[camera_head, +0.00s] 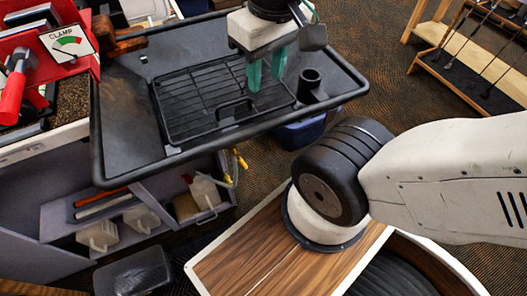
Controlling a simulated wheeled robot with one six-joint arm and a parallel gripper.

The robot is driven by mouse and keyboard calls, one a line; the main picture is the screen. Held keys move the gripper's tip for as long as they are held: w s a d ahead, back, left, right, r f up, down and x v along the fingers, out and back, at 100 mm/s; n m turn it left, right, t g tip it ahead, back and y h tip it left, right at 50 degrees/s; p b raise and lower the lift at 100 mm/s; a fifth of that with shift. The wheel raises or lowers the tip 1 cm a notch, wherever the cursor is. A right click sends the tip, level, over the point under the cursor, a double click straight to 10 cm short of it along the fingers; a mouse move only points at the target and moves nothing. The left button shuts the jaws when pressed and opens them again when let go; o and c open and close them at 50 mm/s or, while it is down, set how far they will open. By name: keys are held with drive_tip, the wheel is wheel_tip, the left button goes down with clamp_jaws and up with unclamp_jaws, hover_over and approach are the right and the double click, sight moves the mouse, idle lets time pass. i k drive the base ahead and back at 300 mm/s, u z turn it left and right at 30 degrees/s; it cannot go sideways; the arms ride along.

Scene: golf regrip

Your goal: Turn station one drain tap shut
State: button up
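A small yellow lever (240,158), which looks like the drain tap, shows below the front edge of the black tray station (120,108). A pale hose hangs close to it. The lever is too small to tell whether the tap is open or shut. My gripper (266,78) has two teal fingers pointing down, apart with a gap between them, and holds nothing that I can see. It is over the right part of the wire rack in the tray, above and to the right of the yellow lever. The tray rim hides what lies behind the tap.
The wire rack (190,105) and a black cup (309,82) are in the tray. A blue bin (302,132) stands beneath it. A red clamp panel (70,42) is at left. A wooden club rack (435,40) stands at upper right.

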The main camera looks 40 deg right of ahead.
sight(240, 160)
drive_tip(key=u, duration=1.25)
drive_tip(key=k, duration=2)
drive_tip(key=z, duration=0.6)
